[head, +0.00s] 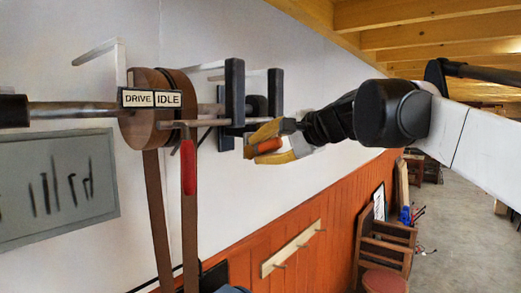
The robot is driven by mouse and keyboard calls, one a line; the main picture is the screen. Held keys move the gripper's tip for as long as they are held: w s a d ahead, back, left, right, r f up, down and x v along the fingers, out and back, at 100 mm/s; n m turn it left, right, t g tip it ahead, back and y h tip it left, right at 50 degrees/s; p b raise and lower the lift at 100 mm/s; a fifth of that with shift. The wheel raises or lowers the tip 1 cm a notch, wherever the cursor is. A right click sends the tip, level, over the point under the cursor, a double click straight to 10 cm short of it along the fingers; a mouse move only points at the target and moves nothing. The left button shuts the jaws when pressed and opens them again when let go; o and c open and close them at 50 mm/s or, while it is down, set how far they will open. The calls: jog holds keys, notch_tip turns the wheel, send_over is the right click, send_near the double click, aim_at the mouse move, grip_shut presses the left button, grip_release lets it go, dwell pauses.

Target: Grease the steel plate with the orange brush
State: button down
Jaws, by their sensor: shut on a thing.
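My gripper (262,142), with yellow fingers, is raised near the middle of the head view, in front of the white wall. It is shut on the orange brush (270,146), of which only a short orange part shows between the fingers. The bristles cannot be made out. I cannot see a steel plate that I can identify in this view.
Left of my gripper, a shaft carries brown pulleys (146,128) marked DRIVE and IDLE, with belts hanging down. A red-handled lever (189,168) hangs close by. Black brackets (234,93) stand just behind my gripper. A peg rail (291,248) and chair (386,250) are lower right.

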jog(key=shift+w+a, duration=0.1)
jog(key=shift+a, duration=0.05)
jog(key=shift+w, duration=0.1)
jog(key=shift+p, duration=0.4)
dwell(1.0)
jog(key=shift+s+d, duration=0.4)
jog(key=shift+d, duration=0.15)
jog(key=shift+s+d, duration=1.55)
jog(key=shift+d, duration=0.3)
